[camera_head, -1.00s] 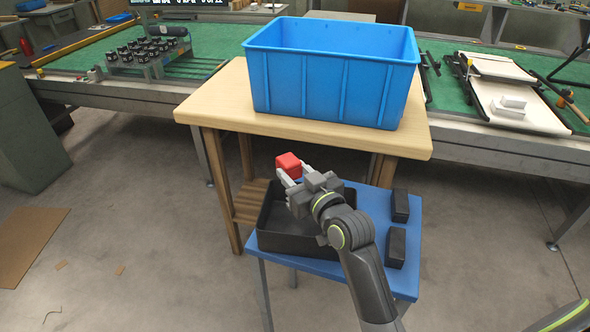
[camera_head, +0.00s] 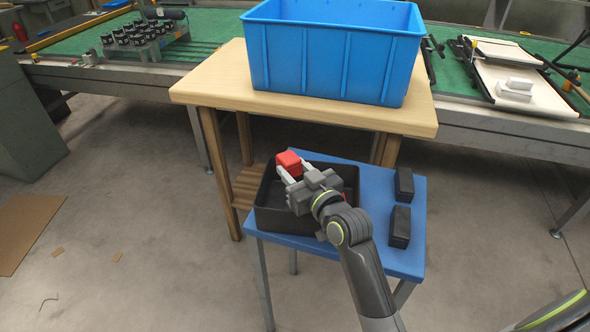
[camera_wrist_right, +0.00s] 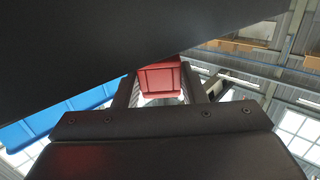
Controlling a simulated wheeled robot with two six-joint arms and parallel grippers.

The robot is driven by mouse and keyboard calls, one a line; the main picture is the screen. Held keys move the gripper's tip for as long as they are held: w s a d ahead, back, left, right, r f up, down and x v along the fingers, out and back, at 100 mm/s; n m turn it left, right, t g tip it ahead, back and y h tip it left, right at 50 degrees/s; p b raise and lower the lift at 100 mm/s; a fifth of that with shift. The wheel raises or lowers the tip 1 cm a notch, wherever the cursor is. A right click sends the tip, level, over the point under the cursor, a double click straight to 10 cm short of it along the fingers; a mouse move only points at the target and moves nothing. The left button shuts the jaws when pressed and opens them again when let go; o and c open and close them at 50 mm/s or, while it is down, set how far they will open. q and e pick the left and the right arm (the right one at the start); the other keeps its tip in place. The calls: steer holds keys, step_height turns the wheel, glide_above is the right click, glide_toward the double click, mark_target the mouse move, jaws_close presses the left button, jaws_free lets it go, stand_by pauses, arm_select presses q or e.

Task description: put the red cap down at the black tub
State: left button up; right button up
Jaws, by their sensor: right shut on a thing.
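The red cap (camera_head: 289,161) is between the fingertips of my right gripper (camera_head: 289,172), which is shut on it. In the head view the cap shows over the back left part of the black tub (camera_head: 275,218), near its back rim. I cannot tell how high above the tub it is. The tub is open and stands on a small blue table; my gripper and wrist hide part of its inside. The cap also shows between the two fingers in the right wrist view (camera_wrist_right: 159,80). My left gripper is not in view.
Two dark blocks (camera_head: 403,185) (camera_head: 400,227) lie on the right of the blue table (camera_head: 378,178). Behind it stands a higher wooden table (camera_head: 212,88) with a large blue crate (camera_head: 325,55). The floor to the left is mostly clear.

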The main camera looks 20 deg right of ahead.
steer(key=o, duration=1.4)
steer(key=shift+c, duration=0.2)
steer(key=shift+s, duration=0.1)
steer(key=shift+s+d+f, duration=0.1)
steer(key=shift+s, duration=0.2)
steer(key=b+v, duration=0.1)
steer(key=v, duration=1.5)
steer(key=shift+s, duration=0.35)
